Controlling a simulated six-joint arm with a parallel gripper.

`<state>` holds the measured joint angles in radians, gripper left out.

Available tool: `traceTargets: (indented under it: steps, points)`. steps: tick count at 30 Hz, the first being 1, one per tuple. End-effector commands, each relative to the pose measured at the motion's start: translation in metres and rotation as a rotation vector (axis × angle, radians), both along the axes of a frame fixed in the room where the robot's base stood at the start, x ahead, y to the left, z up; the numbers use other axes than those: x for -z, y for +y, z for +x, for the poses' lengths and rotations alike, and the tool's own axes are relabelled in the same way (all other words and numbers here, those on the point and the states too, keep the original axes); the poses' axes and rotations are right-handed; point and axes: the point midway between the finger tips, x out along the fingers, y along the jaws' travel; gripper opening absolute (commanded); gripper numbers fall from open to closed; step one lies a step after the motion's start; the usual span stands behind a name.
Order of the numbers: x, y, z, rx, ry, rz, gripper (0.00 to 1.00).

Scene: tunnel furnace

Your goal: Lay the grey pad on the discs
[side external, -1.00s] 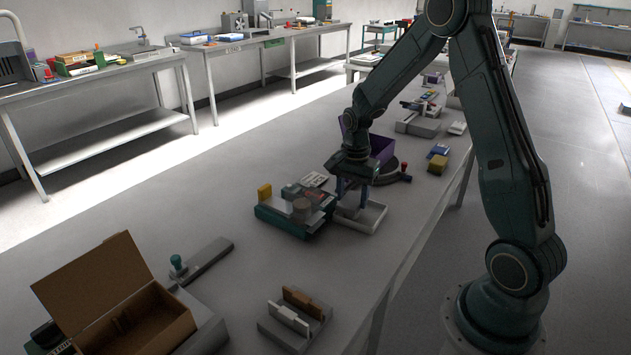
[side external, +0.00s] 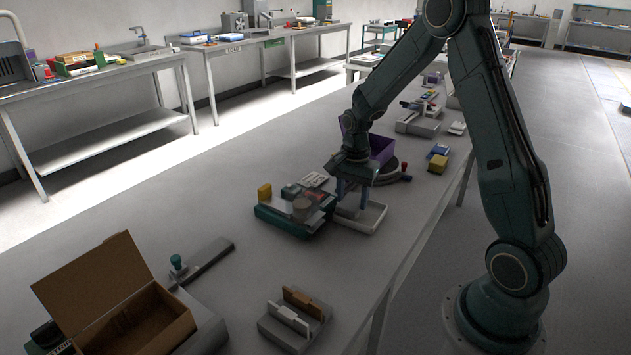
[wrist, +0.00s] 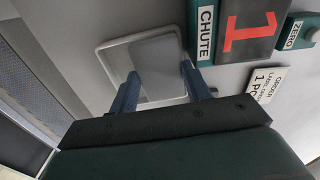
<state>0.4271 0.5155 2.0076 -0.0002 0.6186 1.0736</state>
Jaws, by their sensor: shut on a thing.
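My gripper (side external: 351,194) is low over a shallow white tray (side external: 371,228), with its blue fingers pointing down into it. In the wrist view my gripper (wrist: 161,82) has its fingers apart, shut on the grey pad (wrist: 160,60), which blends with the grey tray floor. The tray's pale rim (wrist: 106,62) shows around it. I cannot tell whether the pad touches the tray floor.

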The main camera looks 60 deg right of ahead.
Motion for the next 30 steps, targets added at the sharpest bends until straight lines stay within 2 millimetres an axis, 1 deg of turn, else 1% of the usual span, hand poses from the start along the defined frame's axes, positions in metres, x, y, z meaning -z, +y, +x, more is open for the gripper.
traceTargets:
  steps: [20, 21, 23, 24, 30]
  points:
    - [0.0042, 0.0, -0.0001, 0.0, 0.0, 0.0, 0.39]
    - [0.0042, 0.0, -0.0001, 0.0, 0.0, 0.0, 0.54]
    - [0.0041, 0.0, 0.0, 0.0, 0.0, 0.0, 0.66]
    - [0.0041, -0.0001, 0.0002, 0.0, -0.001, 0.0, 0.73]
    - [0.004, 0.0, 0.0021, -0.002, -0.006, -0.001, 0.73]
